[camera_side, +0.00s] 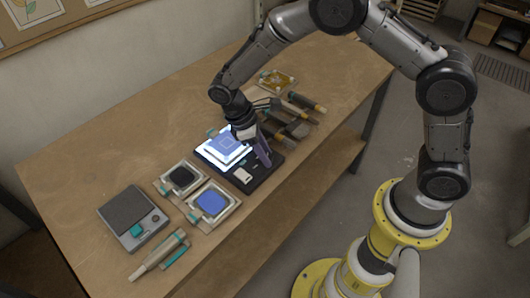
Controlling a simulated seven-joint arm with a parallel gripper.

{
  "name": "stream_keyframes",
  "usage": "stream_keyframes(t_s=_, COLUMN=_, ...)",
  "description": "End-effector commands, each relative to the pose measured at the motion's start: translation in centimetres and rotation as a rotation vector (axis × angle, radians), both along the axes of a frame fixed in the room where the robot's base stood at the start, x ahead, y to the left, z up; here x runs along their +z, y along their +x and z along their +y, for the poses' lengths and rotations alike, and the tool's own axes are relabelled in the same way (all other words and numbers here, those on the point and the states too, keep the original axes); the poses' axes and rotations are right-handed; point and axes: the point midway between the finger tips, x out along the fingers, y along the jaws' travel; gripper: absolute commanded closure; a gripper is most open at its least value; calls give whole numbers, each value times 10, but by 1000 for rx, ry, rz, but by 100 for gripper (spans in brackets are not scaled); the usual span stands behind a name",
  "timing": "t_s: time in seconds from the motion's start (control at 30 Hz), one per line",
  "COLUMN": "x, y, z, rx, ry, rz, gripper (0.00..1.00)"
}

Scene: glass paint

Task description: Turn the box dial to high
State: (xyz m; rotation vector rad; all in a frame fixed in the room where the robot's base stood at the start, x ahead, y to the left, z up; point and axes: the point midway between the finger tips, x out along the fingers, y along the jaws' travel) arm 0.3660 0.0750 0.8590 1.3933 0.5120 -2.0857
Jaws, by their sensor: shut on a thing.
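The light box (240,178) lies on the workbench, with a dark base and a brightly lit white panel (222,149) that carries a square outline. My gripper (248,137) is down at the far right side of the box and shut. The box dial is not clearly visible; my gripper covers that spot, so the dial's setting cannot be read. A tilted purple-grey flat piece (263,153) stands right beside the gripper, over the right part of the base. A small pale patch (242,175) shows on the front of the base.
Two square trays, one with a black pad (182,177) and one with a blue pad (212,202), sit left of the box. A grey device (134,218) and a brush-like tool (159,255) lie farther left.

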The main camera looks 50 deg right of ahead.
Motion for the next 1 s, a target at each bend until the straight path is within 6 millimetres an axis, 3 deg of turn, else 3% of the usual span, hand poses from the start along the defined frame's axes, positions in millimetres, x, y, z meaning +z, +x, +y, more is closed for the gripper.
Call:
stream_keyframes(t_s=0.4, x=1, y=0, z=-1, rx=-177, ry=0, rz=2, gripper=100)
stream_keyframes(t_s=0.93, x=1, y=0, z=-1, rx=-198, ry=-1, rz=1, gripper=100)
stream_keyframes(t_s=0.97, x=1, y=0, z=-1, rx=-197, ry=0, rz=1, gripper=59)
stream_keyframes(t_s=1.0, x=1, y=0, z=-1, rx=-197, ry=0, rz=0, gripper=52)
